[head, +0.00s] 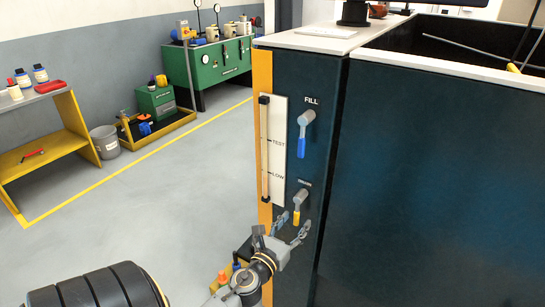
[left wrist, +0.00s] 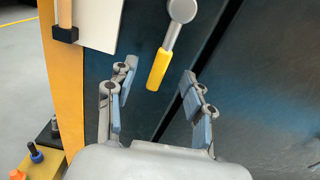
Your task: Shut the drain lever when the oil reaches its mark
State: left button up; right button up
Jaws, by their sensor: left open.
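The drain lever (head: 299,205) has a yellow grip and a grey arm, low on the dark cabinet panel. Its grip hangs down, slightly tilted; it also shows in the left wrist view (left wrist: 159,66). My left gripper (head: 290,222) is open just below and in front of it, with the yellow grip lying between the finger lines and no clear contact. The sight tube (head: 264,150) runs upright beside a white plate (head: 278,118) marked TEST and LOW. The tube's lower end looks tan; I cannot tell the oil level. My right gripper is not in view.
The blue-handled FILL lever (head: 304,130) is above the drain lever, also hanging down. The cabinet's light top (head: 312,40) overhangs the panel. A yellow shelf (head: 72,150), grey bucket (head: 106,142) and green bench (head: 218,68) stand left. Open floor lies between.

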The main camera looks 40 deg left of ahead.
pick_arm(q)
jog(key=b+v, duration=0.2)
jog(key=v, duration=0.5)
jog(key=shift+s, duration=0.25)
jog(key=v, duration=1.2)
dwell(0.4)
jog(key=shift+d, duration=0.15)
